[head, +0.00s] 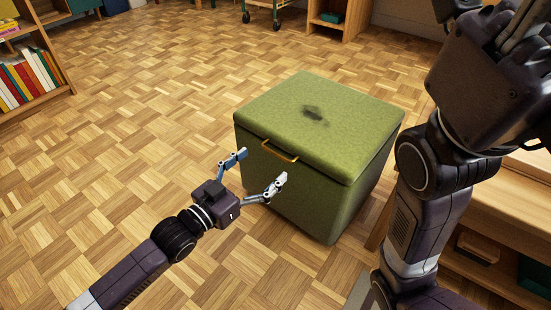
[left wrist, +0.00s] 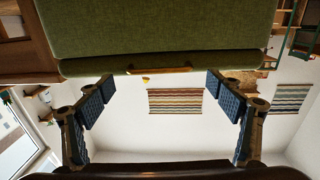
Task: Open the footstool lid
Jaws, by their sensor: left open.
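The green footstool (head: 300,200) stands on the floor in the middle of the head view. Its lid (head: 345,120) lies shut and has a dark patch on top. A yellowish bar handle (head: 280,151) is on the lid's front edge; it also shows in the left wrist view (left wrist: 160,69), between and beyond the fingers. My left gripper (head: 256,172) is open and empty just in front of the handle, apart from it as far as I can see. My right gripper (head: 510,28) is raised at the upper right, partly cut off, and its jaw state is unclear.
A bookshelf (head: 42,98) stands at the far left. A wooden bench or shelf unit (head: 510,215) is close on the right, behind my right arm. A green-framed cart (head: 262,5) and a wooden shelf (head: 335,26) are at the back. The parquet floor (head: 150,130) left of the footstool is clear.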

